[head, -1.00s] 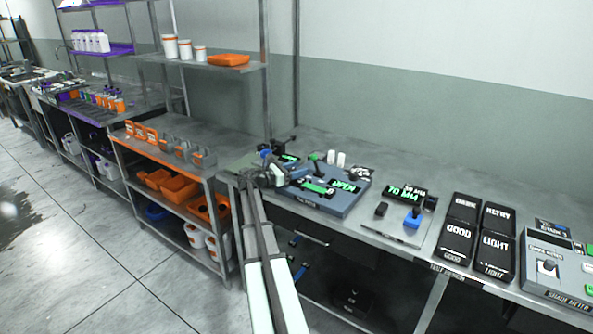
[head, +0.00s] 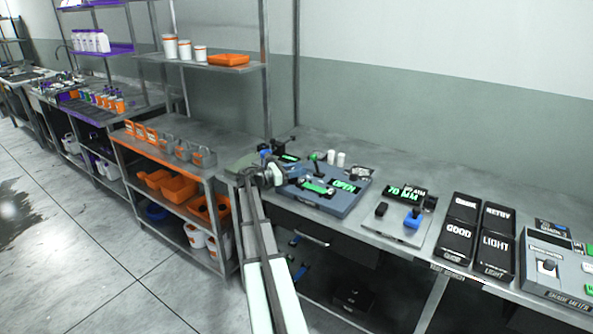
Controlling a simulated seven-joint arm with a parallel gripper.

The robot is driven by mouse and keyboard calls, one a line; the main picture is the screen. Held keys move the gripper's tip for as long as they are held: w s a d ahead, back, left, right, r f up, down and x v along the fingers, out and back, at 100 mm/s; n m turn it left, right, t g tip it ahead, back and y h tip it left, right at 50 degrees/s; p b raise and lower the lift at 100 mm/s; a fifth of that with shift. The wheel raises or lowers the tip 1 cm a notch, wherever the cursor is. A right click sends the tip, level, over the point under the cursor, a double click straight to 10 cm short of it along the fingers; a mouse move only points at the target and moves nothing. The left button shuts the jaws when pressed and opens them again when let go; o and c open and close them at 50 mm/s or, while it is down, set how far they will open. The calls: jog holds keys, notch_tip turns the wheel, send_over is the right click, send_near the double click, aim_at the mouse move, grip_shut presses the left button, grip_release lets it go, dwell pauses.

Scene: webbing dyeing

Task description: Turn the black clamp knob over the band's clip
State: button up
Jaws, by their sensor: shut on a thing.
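A blue-grey fixture board (head: 338,201) lies on the bench, with a green-lit display reading OPEN (head: 345,186) and a green strip (head: 318,188) on it. My gripper (head: 283,174) is low over the board's left end, with my arm reaching up to it from the bottom of the picture. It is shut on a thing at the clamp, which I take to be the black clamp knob. The knob and the band's clip are too small and too covered by my gripper to make out, and how far the knob is turned cannot be seen.
A plate with a 70 MM display (head: 404,192) and a blue knob (head: 412,219) is to the right, then black labelled trays (head: 458,238). An orange-edged shelf unit (head: 180,168) stands left.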

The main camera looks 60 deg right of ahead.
jog(key=m+g+y, duration=0.3)
jog(key=g, duration=0.1)
jog(key=shift+s+a+m+y, duration=0.1)
jog(key=shift+m+y, duration=0.2)
jog(key=shift+s+a+m+g+y, duration=0.1)
jog(key=shift+a+m+g+y, duration=0.05)
jog(key=shift+m+g+y, duration=0.65)
jog(key=shift+s+a+m+g+y, duration=0.15)
jog(key=shift+m+g+y, duration=0.3)
jog(key=shift+y, duration=0.55)
jog(key=o, duration=0.9)
jog(key=shift+o, duration=0.2)
jog(key=shift+r, duration=0.1)
notch_tip(320, 180, up, 10)
